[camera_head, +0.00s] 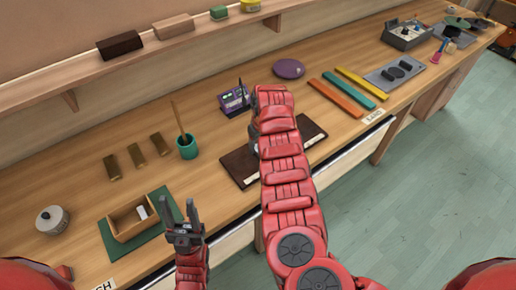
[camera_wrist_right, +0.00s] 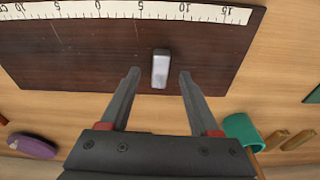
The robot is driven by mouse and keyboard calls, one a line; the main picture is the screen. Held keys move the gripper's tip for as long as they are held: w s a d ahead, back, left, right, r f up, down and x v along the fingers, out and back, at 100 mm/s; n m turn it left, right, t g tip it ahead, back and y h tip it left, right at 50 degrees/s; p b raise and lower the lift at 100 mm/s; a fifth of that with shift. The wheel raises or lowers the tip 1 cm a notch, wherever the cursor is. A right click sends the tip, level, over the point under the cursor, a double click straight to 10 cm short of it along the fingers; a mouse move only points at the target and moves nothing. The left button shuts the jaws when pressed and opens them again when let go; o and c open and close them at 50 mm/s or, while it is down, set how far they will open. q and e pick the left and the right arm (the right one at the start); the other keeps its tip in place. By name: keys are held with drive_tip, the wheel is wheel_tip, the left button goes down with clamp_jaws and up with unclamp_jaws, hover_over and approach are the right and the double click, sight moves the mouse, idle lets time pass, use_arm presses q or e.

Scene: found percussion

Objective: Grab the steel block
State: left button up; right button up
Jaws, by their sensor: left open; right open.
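The steel block (camera_wrist_right: 160,70) is a small silver-grey bar lying on a dark brown board (camera_wrist_right: 80,62) in the right wrist view. My right gripper (camera_wrist_right: 158,76) is open, with its two fingers pointing to either side of the block; no contact is visible. In the head view, my right arm covers the block, and the board (camera_head: 238,168) shows on both sides of the arm. My left gripper (camera_head: 187,216) is open and empty near the front edge of the bench, beside a wooden box (camera_head: 132,228) holding a small pale piece.
A white ruler strip (camera_wrist_right: 110,10) crosses the board. A teal cup (camera_head: 187,152) with a stick, a purple device (camera_head: 232,100) and a purple disc (camera_head: 289,68) stand nearby. Coloured bars (camera_head: 348,92) lie to the right. A shelf (camera_head: 170,45) runs along the back.

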drive_tip(key=shift+w+a+f, duration=0.1)
drive_tip(key=shift+w+f, duration=0.05)
drive_tip(key=shift+f, duration=0.45)
drive_tip(key=shift+w+a+f, duration=0.1)
drive_tip(key=shift+f, duration=0.45)
clamp_jaws()
